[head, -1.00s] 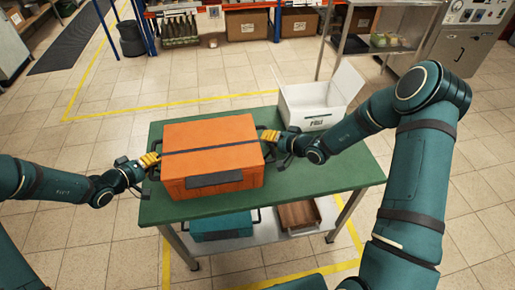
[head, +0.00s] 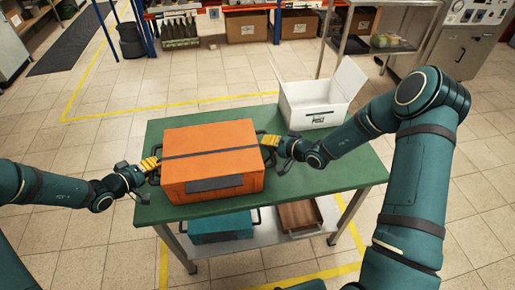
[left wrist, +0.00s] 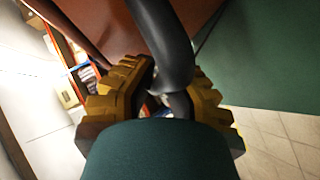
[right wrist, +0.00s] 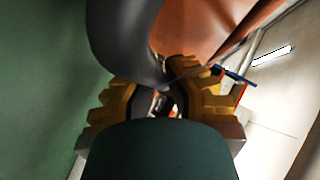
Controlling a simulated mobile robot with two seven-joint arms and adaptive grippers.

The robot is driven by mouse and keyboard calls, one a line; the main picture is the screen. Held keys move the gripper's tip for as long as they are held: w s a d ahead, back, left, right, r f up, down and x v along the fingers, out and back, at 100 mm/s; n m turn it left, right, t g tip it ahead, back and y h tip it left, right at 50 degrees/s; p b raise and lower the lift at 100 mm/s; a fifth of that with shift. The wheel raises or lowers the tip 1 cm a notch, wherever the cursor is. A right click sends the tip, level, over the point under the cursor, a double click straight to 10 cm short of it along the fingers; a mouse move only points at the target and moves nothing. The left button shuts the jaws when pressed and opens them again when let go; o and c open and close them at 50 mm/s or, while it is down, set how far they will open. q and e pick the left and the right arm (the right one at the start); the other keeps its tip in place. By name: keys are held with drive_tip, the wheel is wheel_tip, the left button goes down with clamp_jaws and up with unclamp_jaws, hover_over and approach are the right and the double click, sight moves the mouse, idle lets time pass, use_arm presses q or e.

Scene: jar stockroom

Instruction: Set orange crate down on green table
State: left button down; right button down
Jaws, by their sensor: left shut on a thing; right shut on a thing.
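The orange crate (head: 212,160), with a dark strap across its lid and a dark front panel, is level over the left half of the green table (head: 310,180). Its underside is at or very near the tabletop; I cannot tell whether it touches. My left gripper (head: 150,165) is shut on the crate's left handle, a dark curved bar (left wrist: 165,40). My right gripper (head: 269,142) is shut on the right handle (right wrist: 125,45). The yellow fingers hide part of both handles. The crate's side shows in the left wrist view (left wrist: 90,25) and right wrist view (right wrist: 205,28).
A white open box (head: 318,105) stands at the table's back right. The table's right part is bare. A teal crate (head: 220,227) and a brown wooden box (head: 299,216) sit on the lower shelf. A steel rack (head: 385,45) stands behind.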

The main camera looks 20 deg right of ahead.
use_arm(q)
drive_tip(key=shift+d+f, duration=0.2)
use_arm(e)
drive_tip(key=shift+a+f, duration=0.25)
use_arm(q)
drive_tip(key=c, duration=1.4)
unclamp_jaws()
drive_tip(key=shift+f, duration=0.1)
use_arm(e)
drive_tip(key=c, duration=1.4)
unclamp_jaws()
drive_tip(key=shift+f, duration=0.1)
use_arm(q)
drive_tip(key=shift+o, duration=1.4)
use_arm(e)
drive_tip(key=shift+o, duration=1.3)
use_arm(q)
drive_tip(key=shift+a, duration=0.1)
use_arm(e)
drive_tip(key=shift+d, duration=0.1)
use_arm(q)
drive_tip(key=shift+a, duration=0.1)
use_arm(e)
drive_tip(key=shift+d, duration=0.1)
use_arm(q)
drive_tip(key=v, duration=1.2)
use_arm(e)
drive_tip(key=v, duration=1.2)
use_arm(q)
drive_tip(key=shift+s, duration=0.15)
